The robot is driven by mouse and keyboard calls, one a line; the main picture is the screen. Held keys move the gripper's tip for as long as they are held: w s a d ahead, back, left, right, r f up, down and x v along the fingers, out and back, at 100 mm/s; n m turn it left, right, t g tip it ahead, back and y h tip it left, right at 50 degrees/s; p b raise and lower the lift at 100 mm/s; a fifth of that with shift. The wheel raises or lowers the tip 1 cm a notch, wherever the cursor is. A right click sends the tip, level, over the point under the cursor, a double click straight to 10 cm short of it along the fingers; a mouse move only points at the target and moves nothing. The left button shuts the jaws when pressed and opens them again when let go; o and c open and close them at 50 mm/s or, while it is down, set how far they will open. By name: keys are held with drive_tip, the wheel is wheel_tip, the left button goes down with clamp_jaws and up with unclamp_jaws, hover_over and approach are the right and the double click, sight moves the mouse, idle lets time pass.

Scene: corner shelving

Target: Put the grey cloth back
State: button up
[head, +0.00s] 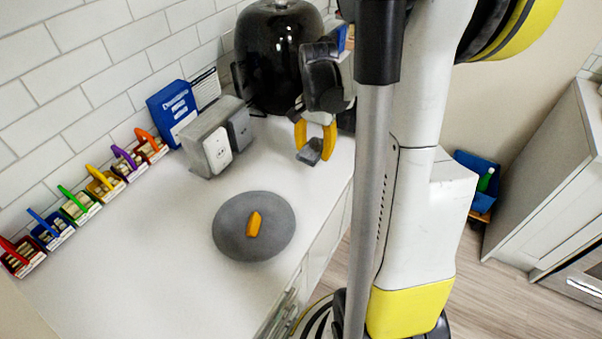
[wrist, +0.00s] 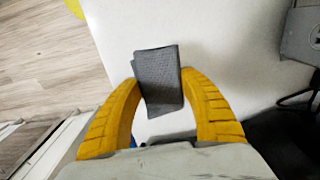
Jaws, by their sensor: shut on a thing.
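The grey cloth (wrist: 158,78) is a small, dark grey folded piece held between the yellow fingers of my gripper (wrist: 160,92) in the wrist view. My gripper is shut on it. In the head view my gripper (head: 315,146) is at the far right part of the white counter, with the cloth (head: 310,152) at its fingertips, near the counter's right edge. I cannot tell whether the cloth touches the counter.
A round grey mat (head: 228,238) with a yellow-orange object (head: 254,223) lies on the counter (head: 130,260). A grey box-like device (head: 208,140), a blue box (head: 170,110), a black rounded appliance (head: 272,60) and several small coloured baskets (head: 103,184) line the wall. The counter's front left is clear.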

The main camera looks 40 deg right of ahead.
sight(303, 174)
drive_tip(key=a, duration=0.1)
drive_tip(key=a+f, duration=0.2)
drive_tip(key=shift+w+a+f+b, duration=0.1)
drive_tip(key=shift+w+a+b, duration=0.1)
drive_tip(key=shift+w+b, duration=0.2)
wheel_tip(303, 174, down, 4)
drive_tip(key=shift+f+b, duration=0.1)
drive_tip(key=shift+b, duration=0.9)
drive_tip(key=shift+s+a+f+b, duration=0.1)
drive_tip(key=shift+s+f+b, duration=0.05)
drive_tip(key=shift+f+b, duration=0.4)
drive_tip(key=shift+c, duration=1)
drive_tip(key=o, duration=1.3)
drive_tip(key=shift+o, duration=0.2)
